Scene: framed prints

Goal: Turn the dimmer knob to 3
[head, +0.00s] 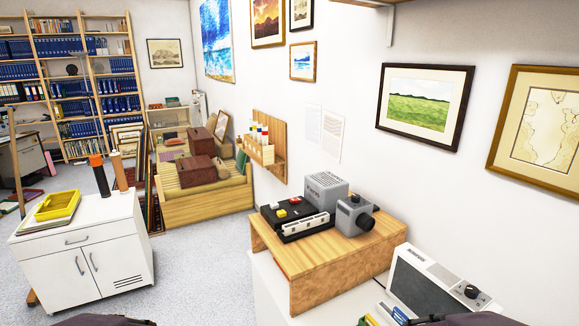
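A black round knob (471,291) sits on the right part of a pale grey box-like device (440,268) at the lower right. This looks like the dimmer knob. The device has a dark greenish front panel (422,285) and stands tilted in the view. Any numbers around the knob are too small to read, so its setting cannot be told. Dark rounded shapes at the bottom edge look like parts of my arms. Neither of my grippers shows.
A wooden riser (330,280) left of the device holds a black unit with coloured buttons (295,215) and a grey projector-like unit (355,214). Small coloured items (385,315) lie in front of the device. Framed prints (425,98) hang above. A white cabinet (85,250) stands left.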

